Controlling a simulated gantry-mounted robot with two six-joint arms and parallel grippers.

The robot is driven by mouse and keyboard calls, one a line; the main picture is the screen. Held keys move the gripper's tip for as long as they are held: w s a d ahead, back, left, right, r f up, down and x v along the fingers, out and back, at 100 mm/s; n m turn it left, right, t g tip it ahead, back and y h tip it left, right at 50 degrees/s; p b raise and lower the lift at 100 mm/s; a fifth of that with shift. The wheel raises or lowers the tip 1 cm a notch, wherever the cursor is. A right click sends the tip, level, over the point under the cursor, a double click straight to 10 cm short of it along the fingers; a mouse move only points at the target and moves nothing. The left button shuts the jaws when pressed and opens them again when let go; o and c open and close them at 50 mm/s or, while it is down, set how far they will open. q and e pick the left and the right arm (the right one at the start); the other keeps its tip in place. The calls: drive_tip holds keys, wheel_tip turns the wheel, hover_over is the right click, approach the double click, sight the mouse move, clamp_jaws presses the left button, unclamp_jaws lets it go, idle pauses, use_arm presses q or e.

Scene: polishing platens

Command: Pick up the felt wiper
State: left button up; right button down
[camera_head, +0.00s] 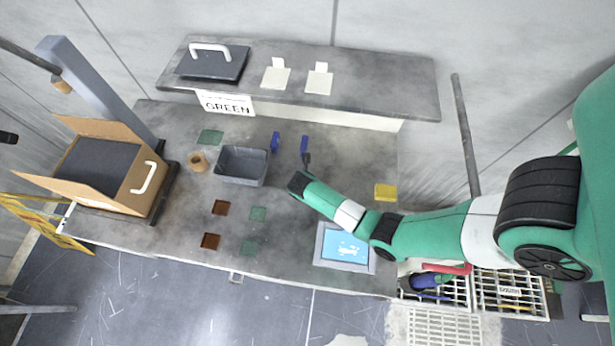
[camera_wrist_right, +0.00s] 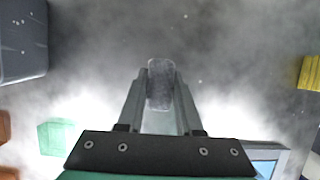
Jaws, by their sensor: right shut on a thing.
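My right gripper (camera_head: 307,160) reaches over the bench from the right, to the right of the grey bin. In the right wrist view its two fingers (camera_wrist_right: 160,95) are closed on a small grey, rounded slab (camera_wrist_right: 160,84), which I take to be the felt wiper. The slab sits upright between the fingertips. In the head view it is too small and too close to the fingers to make out clearly. My left gripper is not in view.
A grey bin (camera_head: 241,166) stands left of the gripper. Two blue pieces (camera_head: 275,142) (camera_head: 304,145) stand behind. A yellow block (camera_head: 385,192), a tablet (camera_head: 345,246), and brown (camera_head: 220,208) and green (camera_head: 258,214) squares lie around. An open carton (camera_head: 135,185) stands at left.

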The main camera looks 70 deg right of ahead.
drive_tip(key=shift+r, duration=0.15)
drive_tip(key=shift+r, duration=0.25)
wheel_tip(320, 180, up, 3)
drive_tip(key=shift+r+p, duration=0.1)
drive_tip(key=shift+p, duration=0.8)
drive_tip(key=s+a+r+p, duration=0.3)
drive_tip(key=s+a+r, duration=0.6)
drive_tip(key=a, duration=0.1)
drive_tip(key=shift+s+a, duration=0.15)
drive_tip(key=shift+a, duration=0.1)
